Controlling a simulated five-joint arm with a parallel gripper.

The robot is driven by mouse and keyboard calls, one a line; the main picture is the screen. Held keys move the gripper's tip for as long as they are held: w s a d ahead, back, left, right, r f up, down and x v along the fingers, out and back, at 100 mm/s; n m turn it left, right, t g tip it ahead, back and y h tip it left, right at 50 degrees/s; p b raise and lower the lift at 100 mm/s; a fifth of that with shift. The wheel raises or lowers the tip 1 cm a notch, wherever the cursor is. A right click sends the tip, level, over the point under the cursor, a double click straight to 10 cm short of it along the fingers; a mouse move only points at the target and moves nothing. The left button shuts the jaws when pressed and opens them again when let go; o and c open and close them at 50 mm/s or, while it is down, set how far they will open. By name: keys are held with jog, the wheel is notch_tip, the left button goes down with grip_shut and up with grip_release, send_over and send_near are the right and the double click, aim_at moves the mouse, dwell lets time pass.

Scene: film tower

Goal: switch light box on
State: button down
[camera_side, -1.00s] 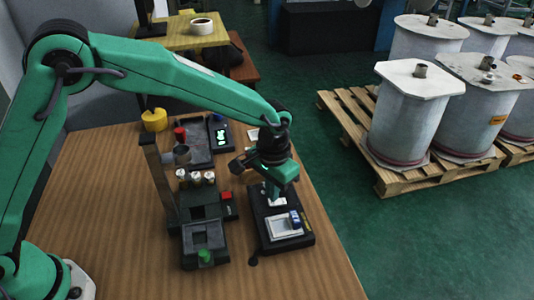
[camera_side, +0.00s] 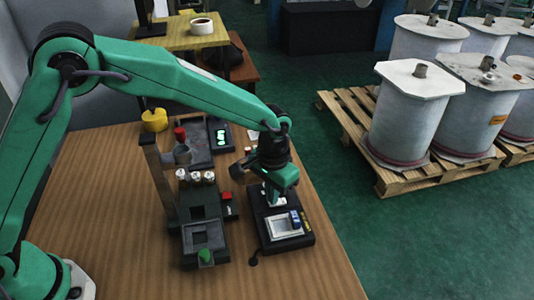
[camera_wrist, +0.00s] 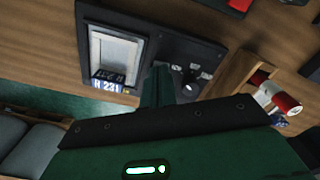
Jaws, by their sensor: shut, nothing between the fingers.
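The light box (camera_side: 300,241) is a flat black unit on the right part of the wooden table. I cannot tell whether the window is lit. A small dark knob (camera_wrist: 190,87) with a white mark and small labels sits on the box's black face. My gripper (camera_side: 271,200) is shut and empty, pointing down over the box's far end. In the wrist view its fingers (camera_wrist: 157,82) are beside the knob; contact cannot be told.
A black fixture (camera_side: 206,238) with a grey post (camera_side: 158,182), a red button and a green knob stands left of the box. Small metal-capped canisters (camera_side: 196,176) and a device with a lit display (camera_side: 221,136) lie behind. The table's right edge is close.

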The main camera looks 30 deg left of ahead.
jog(key=shift+f, duration=0.25)
dwell(0.3)
jog(key=shift+r, duration=3.55)
jog(key=shift+a+r, duration=0.1)
